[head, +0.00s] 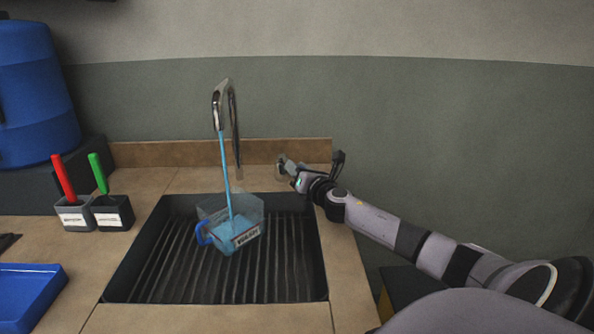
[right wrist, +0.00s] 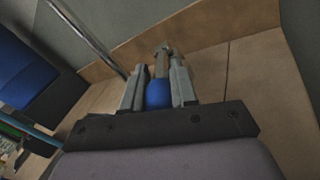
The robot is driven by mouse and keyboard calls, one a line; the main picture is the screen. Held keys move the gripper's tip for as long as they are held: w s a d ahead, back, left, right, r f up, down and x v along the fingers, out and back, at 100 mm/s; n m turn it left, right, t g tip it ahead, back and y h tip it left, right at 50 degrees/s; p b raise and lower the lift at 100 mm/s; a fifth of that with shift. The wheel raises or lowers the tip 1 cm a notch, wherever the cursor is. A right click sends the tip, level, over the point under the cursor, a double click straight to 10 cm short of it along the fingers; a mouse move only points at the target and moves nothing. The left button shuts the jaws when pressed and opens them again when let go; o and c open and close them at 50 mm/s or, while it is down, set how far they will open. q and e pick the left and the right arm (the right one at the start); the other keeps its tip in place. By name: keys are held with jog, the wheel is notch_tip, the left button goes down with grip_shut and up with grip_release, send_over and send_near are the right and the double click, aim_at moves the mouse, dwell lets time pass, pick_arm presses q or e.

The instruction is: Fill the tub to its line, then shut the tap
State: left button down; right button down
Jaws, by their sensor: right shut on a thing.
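The tap (head: 222,100) is a chrome spout curving over the sink, and a light blue stream (head: 225,165) runs from it. The clear tub (head: 252,207) with a blue handle stands in the sink under the stream. Blue liquid covers its lower part; I cannot make out the fill line or the level against it. My right gripper (head: 289,168) is right of the spout at the back of the counter. In the right wrist view its fingers (right wrist: 160,78) are shut on a blue piece (right wrist: 158,95), seemingly the tap's handle. My left gripper is not in view.
The dark ribbed sink (head: 140,275) is set in a tan counter (head: 100,318). Two small holders (head: 73,216) with red and green handled tools stand left of it. A blue tray (head: 28,290) lies front left, and a blue barrel (head: 35,95) stands back left.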

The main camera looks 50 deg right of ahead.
jog(key=c, duration=0.9)
grip_release()
jog(key=shift+v, duration=3.55)
